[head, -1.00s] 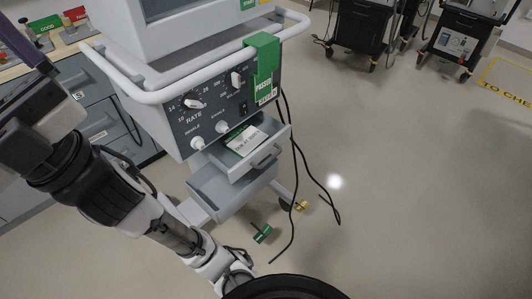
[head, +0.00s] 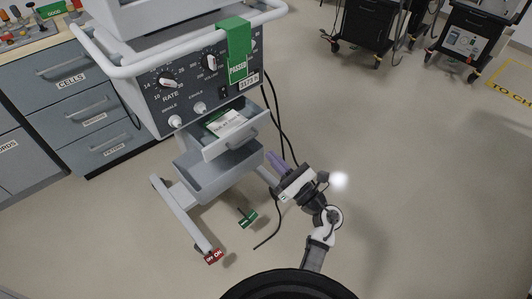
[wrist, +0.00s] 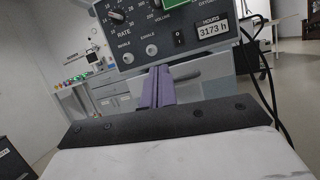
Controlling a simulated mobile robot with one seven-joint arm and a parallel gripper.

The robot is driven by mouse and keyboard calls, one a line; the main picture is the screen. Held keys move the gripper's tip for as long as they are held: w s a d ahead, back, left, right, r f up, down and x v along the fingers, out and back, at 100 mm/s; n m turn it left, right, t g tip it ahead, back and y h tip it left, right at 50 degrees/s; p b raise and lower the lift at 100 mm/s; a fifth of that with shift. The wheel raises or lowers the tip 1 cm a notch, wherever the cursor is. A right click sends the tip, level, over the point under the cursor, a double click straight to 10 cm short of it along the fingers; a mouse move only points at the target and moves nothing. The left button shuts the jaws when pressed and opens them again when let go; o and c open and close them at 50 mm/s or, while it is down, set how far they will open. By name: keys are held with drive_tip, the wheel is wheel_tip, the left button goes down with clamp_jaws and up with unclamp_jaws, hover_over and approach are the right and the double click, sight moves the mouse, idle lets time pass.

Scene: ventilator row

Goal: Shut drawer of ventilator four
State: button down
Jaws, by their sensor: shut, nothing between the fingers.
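The ventilator (head: 160,92) stands upright on a wheeled stand, with a green PASSED tag (head: 238,48) on its front. No number four is readable on it. Its upper drawer (head: 232,143) stands open below the knob panel, with papers (head: 226,121) inside. A second, lower grey drawer or bin (head: 215,185) also stands out beneath it. My gripper (head: 271,155) is to the right of the drawer fronts, its purple fingers together and empty. In the wrist view the fingers (wrist: 157,72) point at the ventilator's front, overlapping the drawer area; contact cannot be told.
Black cables (head: 288,130) hang behind the ventilator's right side. A red-marked foot (head: 213,257) and a small green tag (head: 248,218) are low near the stand. Grey cabinets (head: 75,95) stand at left, dark carts (head: 365,25) at the back. The floor at right is clear.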

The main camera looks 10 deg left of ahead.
drive_tip(key=s+d+f+h, duration=0.2)
drive_tip(key=d+f, duration=0.2)
drive_tip(key=f, duration=0.3)
drive_tip(key=p, duration=0.5)
approach(231, 127)
drive_tip(key=s+d+r, duration=0.1)
drive_tip(key=d, duration=0.1)
drive_tip(key=shift+a+r+n+g, duration=0.25)
drive_tip(key=shift+n+g, duration=0.05)
drive_tip(key=shift+n, duration=0.1)
drive_tip(key=b+x, duration=0.2)
drive_tip(key=x, duration=0.1)
drive_tip(key=f+b+x, duration=0.1)
drive_tip(key=b+x, duration=0.1)
drive_tip(key=x, duration=0.2)
drive_tip(key=f+b+x, duration=0.1)
drive_tip(key=b+x, duration=0.1)
drive_tip(key=x, duration=0.2)
drive_tip(key=shift+w+a+f, duration=0.1)
drive_tip(key=shift+w+f, duration=0.05)
drive_tip(key=shift+f, duration=0.1)
drive_tip(key=shift+w+a+r, duration=0.15)
drive_tip(key=shift+a+r, duration=0.1)
drive_tip(key=shift+r, duration=0.1)
